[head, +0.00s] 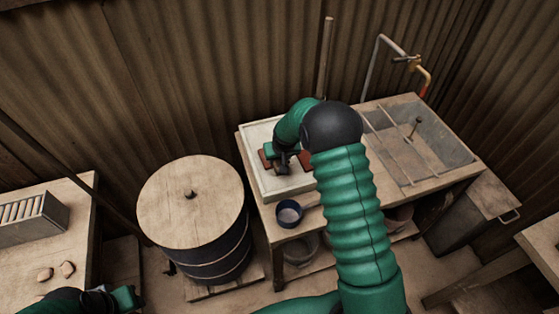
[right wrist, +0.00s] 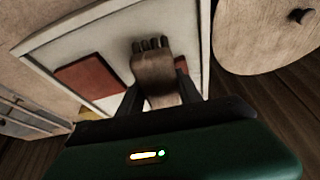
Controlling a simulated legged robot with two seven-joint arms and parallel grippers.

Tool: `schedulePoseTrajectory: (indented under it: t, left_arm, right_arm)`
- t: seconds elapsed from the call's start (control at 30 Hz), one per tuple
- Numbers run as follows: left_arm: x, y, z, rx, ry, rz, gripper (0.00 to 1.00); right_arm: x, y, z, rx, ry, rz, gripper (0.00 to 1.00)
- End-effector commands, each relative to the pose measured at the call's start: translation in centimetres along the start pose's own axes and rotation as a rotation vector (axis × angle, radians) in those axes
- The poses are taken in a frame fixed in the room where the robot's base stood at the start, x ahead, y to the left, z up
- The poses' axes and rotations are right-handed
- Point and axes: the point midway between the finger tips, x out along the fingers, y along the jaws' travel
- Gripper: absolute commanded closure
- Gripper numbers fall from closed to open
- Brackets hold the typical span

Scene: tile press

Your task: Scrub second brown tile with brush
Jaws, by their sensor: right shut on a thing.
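My right gripper (head: 283,166) is over the pale tray (head: 254,141) on the wooden bench. In the right wrist view it is shut on a brown brush (right wrist: 153,75) with dark bristle tufts at its far end. One brown tile (right wrist: 88,80) lies in the tray to the left of the brush in that view. A second brown tile (right wrist: 190,92) shows partly beside the brush, mostly hidden by it and a finger. I cannot tell whether the brush touches it. My left gripper (head: 127,297) is at the lower left; its jaw state is unclear.
A small dark blue cup (head: 289,212) stands in front of the tray. A sink (head: 425,150) with rods across it and a tap (head: 408,60) are to the right. A wooden-topped barrel (head: 190,200) stands left of the bench. A table (head: 60,240) holds a slotted box (head: 32,218).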

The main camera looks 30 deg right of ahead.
Motion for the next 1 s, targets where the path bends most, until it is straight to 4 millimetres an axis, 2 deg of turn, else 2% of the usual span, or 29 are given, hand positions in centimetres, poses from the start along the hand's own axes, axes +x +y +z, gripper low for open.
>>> schedulePoseTrajectory:
  t: [0.03, 0.5, 1.0]
  left_arm:
    - [-0.7, 0.0, -0.2, 0.0, 0.0, 0.0, 0.64]
    - [-3.6, 0.0, -0.8, 0.0, -0.001, 0.0, 0.64]
    - [-3.9, 0.0, -0.9, 0.0, -0.001, 0.0, 0.64]
  right_arm:
    - [-0.7, -0.1, -0.3, 0.0, -0.002, 0.0, 1.0]
    - [-4.5, -0.3, -2.0, -0.002, 0.0, -0.001, 1.0]
    - [-5.0, -0.4, -2.3, -0.002, 0.0, -0.001, 1.0]
